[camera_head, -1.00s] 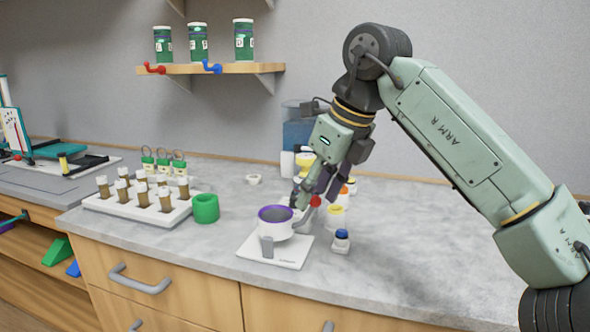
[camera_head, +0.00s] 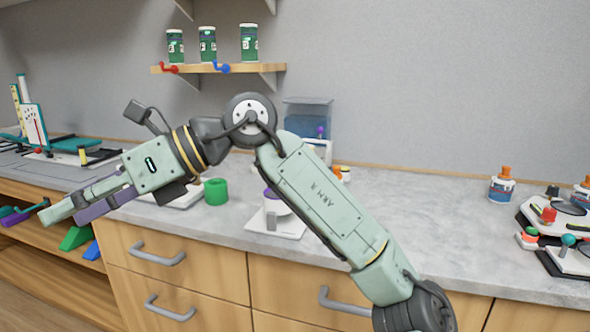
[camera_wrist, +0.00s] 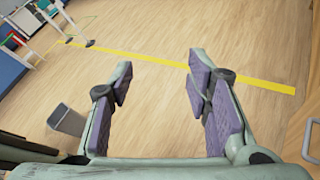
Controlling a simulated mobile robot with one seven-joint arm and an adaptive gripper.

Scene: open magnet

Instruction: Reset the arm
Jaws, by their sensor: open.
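My gripper (camera_head: 62,212) is at the left of the head view, in front of the counter and pointing left, away from the counter's objects. In the wrist view my gripper (camera_wrist: 160,90) is open, its two purple-padded fingers wide apart with only floor beyond them. My arm is bent, with the elbow high in front of the counter. The white pot with the purple rim (camera_head: 275,205) stands on a white scale (camera_head: 277,228), partly hidden by my arm.
A green cup (camera_head: 215,192) stands on the counter (camera_head: 430,210). Drawers with grey handles (camera_head: 158,254) are below. A shelf (camera_head: 220,69) holds green jars. A jar with an orange top (camera_head: 502,186) stands at right. The wrist view shows a grey bin (camera_wrist: 66,120) and open floor.

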